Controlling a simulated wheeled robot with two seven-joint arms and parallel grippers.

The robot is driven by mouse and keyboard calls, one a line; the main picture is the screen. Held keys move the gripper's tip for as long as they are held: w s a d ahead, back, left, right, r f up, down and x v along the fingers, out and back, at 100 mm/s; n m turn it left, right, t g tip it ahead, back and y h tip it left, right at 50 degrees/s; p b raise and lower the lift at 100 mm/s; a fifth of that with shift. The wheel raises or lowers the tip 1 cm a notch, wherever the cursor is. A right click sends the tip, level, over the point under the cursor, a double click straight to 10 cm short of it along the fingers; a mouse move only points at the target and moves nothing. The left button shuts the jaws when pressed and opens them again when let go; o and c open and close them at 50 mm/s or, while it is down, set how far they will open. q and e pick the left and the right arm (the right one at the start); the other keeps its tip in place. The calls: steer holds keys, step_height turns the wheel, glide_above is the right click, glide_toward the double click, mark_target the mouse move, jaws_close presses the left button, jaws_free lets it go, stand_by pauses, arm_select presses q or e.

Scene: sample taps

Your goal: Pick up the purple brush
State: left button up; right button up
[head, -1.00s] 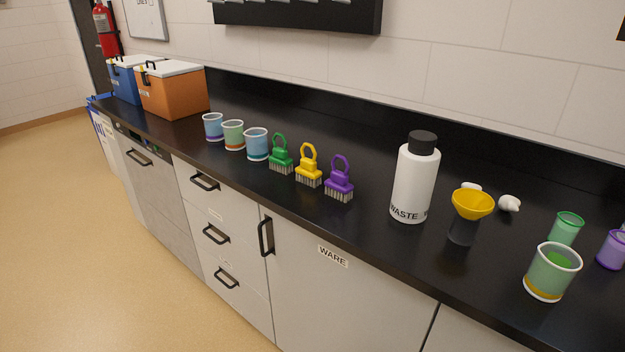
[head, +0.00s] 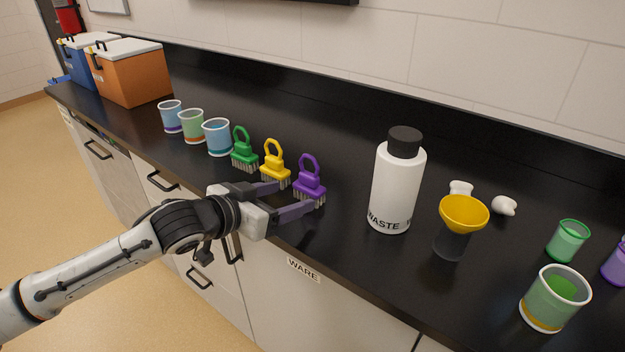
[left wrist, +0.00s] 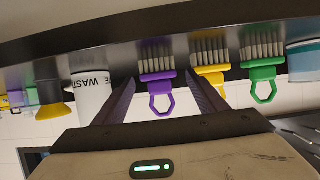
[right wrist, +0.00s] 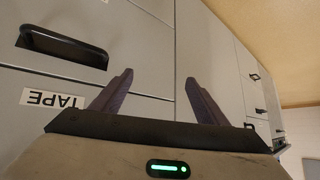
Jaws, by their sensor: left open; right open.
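The purple brush (head: 309,178) stands upright on the black counter, bristles down and loop handle up, at the right end of a row of three brushes. My left gripper (head: 296,198) is open at the counter's front edge, its fingers reaching toward the purple brush. In the left wrist view the purple brush (left wrist: 158,77) shows upside down between the two open fingers (left wrist: 164,92), apart from both as far as I can tell. My right gripper (right wrist: 160,90) is open and empty, facing the cabinet fronts below the counter.
The yellow brush (head: 275,165) stands close left of the purple one, with the green brush (head: 243,151) beyond it. A white waste bottle (head: 397,185) and a yellow funnel (head: 463,212) stand to the right. Counter behind the brushes is clear.

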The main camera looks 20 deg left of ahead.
mark_target(304, 190)
arm_select(q)
steer(key=x, duration=0.2)
steer(key=shift+w+d+f, duration=0.1)
steer(key=shift+w+d, duration=0.1)
steer(key=shift+w, duration=0.05)
steer(key=shift+w+d, duration=0.15)
steer(key=shift+w, duration=0.15)
steer(key=x, duration=0.4)
steer(key=shift+w+d+p, duration=0.2)
steer(key=shift+p, duration=0.1)
